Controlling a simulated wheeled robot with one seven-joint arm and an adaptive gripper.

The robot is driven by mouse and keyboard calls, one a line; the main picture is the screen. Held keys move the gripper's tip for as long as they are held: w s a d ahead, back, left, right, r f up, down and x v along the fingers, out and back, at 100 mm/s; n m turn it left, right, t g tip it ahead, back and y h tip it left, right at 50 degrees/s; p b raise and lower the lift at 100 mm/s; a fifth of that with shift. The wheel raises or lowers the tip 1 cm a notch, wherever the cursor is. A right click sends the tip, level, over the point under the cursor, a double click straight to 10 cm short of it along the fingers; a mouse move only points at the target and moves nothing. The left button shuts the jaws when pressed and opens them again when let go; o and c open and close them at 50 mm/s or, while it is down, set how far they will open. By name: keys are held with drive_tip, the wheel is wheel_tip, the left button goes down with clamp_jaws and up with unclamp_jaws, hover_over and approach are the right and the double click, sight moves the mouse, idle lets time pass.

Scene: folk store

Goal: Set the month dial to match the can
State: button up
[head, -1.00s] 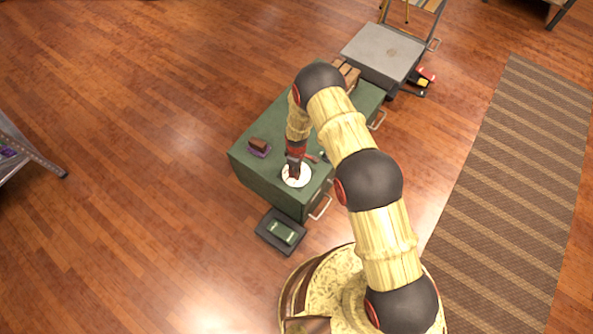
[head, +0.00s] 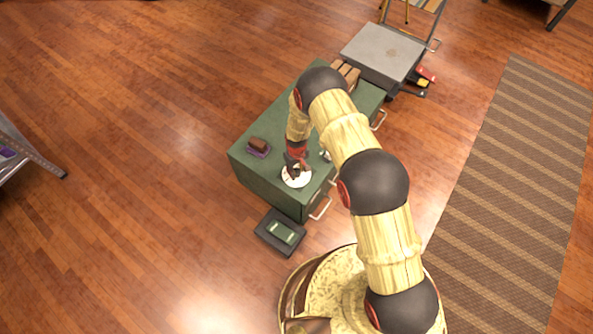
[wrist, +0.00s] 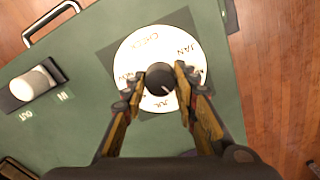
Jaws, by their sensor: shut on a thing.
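The month dial is a white disc (wrist: 132,52) with printed months on a green top; JAN and JUL are readable in the wrist view. It also shows in the head view (head: 291,181). A round black knob (wrist: 159,76) stands at its middle, with a pale pointer line towards the lower right, near JUL. My gripper (wrist: 160,80) has its two fingers on either side of the knob, shut on it; in the head view (head: 295,171) it points down over the disc. I cannot make out a can for certain.
A pale cylinder (wrist: 34,84) lies in a dark holder beside IN and OUT labels. The green cabinet (head: 262,178) also bears a brown block (head: 258,145) on a purple base and brown blocks (head: 347,72). A dark tray (head: 268,236) sits at its front. Open wooden floor lies left.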

sight(296, 171)
idle(0.4)
drive_tip(key=o, duration=1.2)
drive_tip(key=shift+c, duration=0.2)
drive_tip(key=shift+r, duration=0.1)
wheel_tip(296, 171, up, 12)
